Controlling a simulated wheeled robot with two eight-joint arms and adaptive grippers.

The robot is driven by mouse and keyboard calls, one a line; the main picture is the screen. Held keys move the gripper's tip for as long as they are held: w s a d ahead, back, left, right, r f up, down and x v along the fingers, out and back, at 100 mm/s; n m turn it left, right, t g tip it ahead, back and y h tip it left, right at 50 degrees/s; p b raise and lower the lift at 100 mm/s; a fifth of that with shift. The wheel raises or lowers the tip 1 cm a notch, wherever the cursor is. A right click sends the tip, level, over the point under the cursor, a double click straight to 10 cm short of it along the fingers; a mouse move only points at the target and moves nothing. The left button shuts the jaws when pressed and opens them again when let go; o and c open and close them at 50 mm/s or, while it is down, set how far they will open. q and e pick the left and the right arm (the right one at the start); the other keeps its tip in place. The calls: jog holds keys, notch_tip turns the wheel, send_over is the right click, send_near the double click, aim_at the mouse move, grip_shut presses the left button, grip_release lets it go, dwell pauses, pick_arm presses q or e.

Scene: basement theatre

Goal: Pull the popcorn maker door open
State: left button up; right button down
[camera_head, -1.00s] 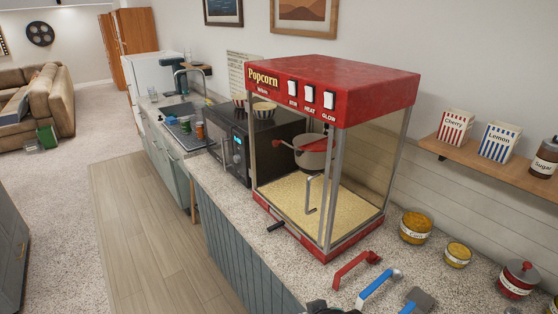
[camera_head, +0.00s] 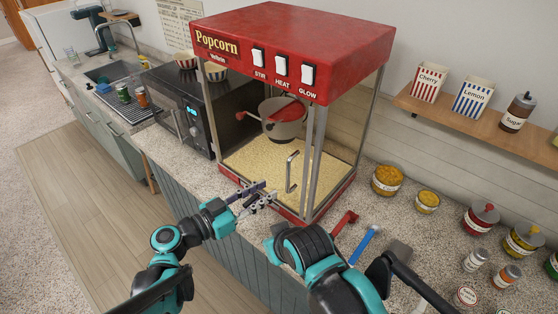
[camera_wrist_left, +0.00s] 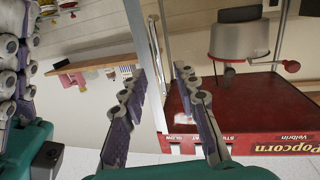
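The popcorn maker (camera_head: 290,50) stands on the counter, with a red top and clear panes. Its glass door looks shut, with a bent silver handle (camera_head: 291,172) on the front. A kettle (camera_head: 283,118) hangs inside above popcorn. My left gripper (camera_head: 256,194) is open and empty, in front of the door's lower part, left of and below the handle. In the left wrist view, its open fingers (camera_wrist_left: 163,90) show against the upside-down machine (camera_wrist_left: 270,125). My right arm reaches across the counter's front edge; grey gripper-like links show at the left edge of the wrist view, fingers unclear.
A microwave (camera_head: 178,100) stands left of the machine. Red (camera_head: 345,222) and blue (camera_head: 364,245) handled scoops lie on the counter at right. Jars (camera_head: 387,180) stand behind them. A shelf (camera_head: 470,122) holds boxes above. Floor left of the counter is clear.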

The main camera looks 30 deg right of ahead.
aim_at(287, 192)
pick_arm(q)
jog(key=shift+m+h, duration=0.3)
jog(key=x, duration=0.8)
jog(key=shift+s+d+r+b, duration=0.1)
jog(key=shift+d+r+b, duration=0.2)
jog(key=shift+d+r, duration=0.05)
jog(key=shift+c, duration=0.3)
grip_shut()
